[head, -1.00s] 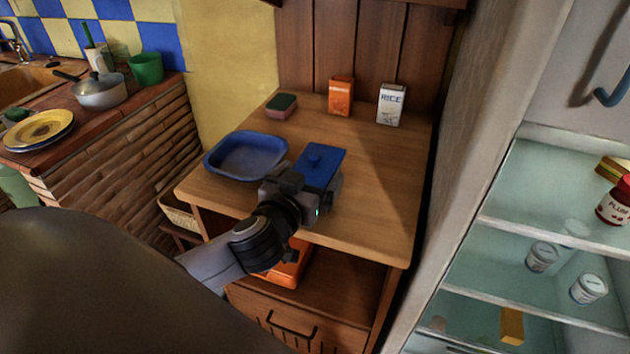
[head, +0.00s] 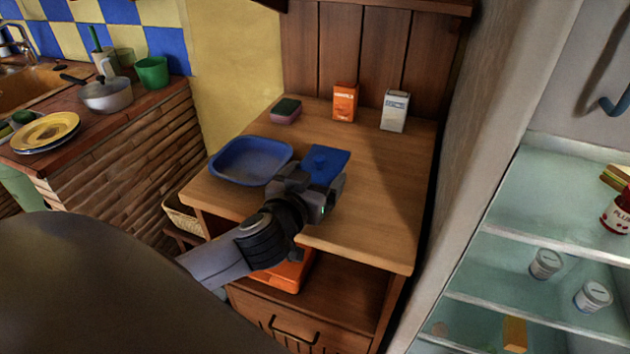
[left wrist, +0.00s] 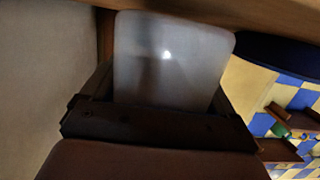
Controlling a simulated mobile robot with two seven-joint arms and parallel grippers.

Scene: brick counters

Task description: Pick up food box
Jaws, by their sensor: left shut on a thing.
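I cannot tell whether the box is clear of the counter. My right gripper is not in view.
A blue tray (head: 250,160) stands close on the left. A sponge (head: 286,111), an orange box (head: 345,102) and a white carton (head: 395,111) stand at the back. An open fridge (head: 540,240) is on the right. The counter's right part (head: 385,190) is clear.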

